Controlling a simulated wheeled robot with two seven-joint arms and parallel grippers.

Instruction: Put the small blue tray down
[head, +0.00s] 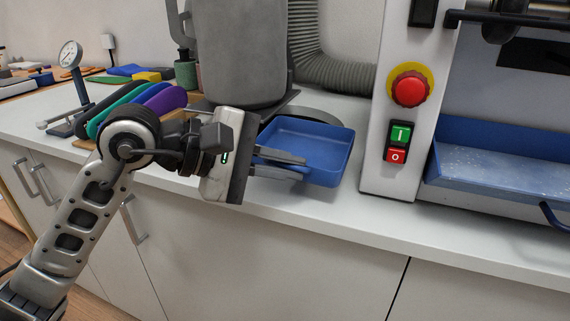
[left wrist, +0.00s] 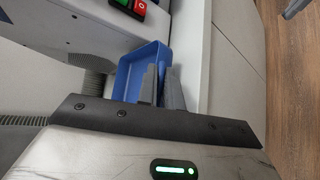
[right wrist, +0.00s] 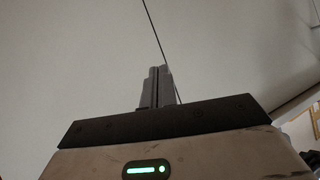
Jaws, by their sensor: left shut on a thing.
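The small blue tray (head: 318,143) is an open, shallow, square tray at the front of the white counter, left of the machine. It looks level and close to the counter; whether it touches cannot be told. My left gripper (head: 303,168) comes in from the left, its fingers shut on the tray's near left wall. The left wrist view shows the tray (left wrist: 149,58) beyond the left fingers (left wrist: 160,85). My right gripper (right wrist: 157,85) shows only in the right wrist view, its fingers together with nothing between them, in front of a plain pale surface.
The white machine with a red stop button (head: 410,89) stands right of the tray, with a larger blue tray (head: 500,165) inside it. A grey canister (head: 238,55) and ribbed hose (head: 335,72) are behind. Coloured insoles (head: 160,98) lie at left. The counter's front edge (head: 340,222) is close.

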